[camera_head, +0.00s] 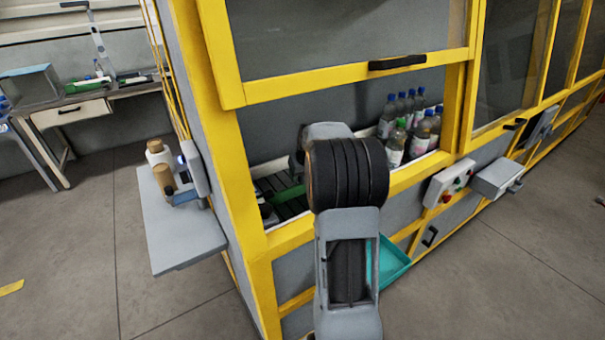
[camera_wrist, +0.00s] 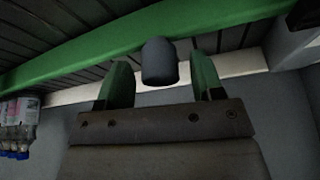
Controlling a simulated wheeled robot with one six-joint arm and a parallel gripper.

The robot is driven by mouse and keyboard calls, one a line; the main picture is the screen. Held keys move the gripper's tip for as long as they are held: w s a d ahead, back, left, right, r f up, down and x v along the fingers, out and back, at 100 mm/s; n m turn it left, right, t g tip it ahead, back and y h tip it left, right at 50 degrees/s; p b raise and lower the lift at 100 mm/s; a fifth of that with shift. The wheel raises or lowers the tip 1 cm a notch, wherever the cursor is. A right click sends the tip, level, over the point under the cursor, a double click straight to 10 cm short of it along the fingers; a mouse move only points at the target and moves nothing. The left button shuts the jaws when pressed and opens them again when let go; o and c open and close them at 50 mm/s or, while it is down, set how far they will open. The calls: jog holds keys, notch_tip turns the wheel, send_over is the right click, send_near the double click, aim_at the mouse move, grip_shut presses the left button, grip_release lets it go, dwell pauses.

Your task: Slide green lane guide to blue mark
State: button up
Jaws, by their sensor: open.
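The green lane guide (camera_wrist: 85,52) runs slantwise across the wrist view over dark slats. A short piece of the guide (camera_head: 287,194) shows in the head view, inside the machine opening beside my arm. A dark grey rounded knob (camera_wrist: 160,62) stands at the guide's near side. My gripper (camera_wrist: 162,75) is open, with its two green fingers on either side of the knob and gaps showing on both sides. I cannot tell how deep the fingers reach along it. In the head view my arm hides the gripper. I see no blue mark in either view.
Several bottles (camera_head: 409,122) stand at the right inside the opening; some also show in the wrist view (camera_wrist: 20,125). A yellow frame (camera_head: 295,238) edges the opening. A raised window (camera_head: 345,40) is above. A control box (camera_head: 449,182) and teal tray (camera_head: 392,262) are outside.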

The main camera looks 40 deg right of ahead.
grip_shut()
jog(key=shift+w, duration=1.5)
grip_release()
jog(key=shift+s, duration=0.1)
jog(key=shift+b+v, duration=0.4)
jog(key=shift+v, duration=3.35)
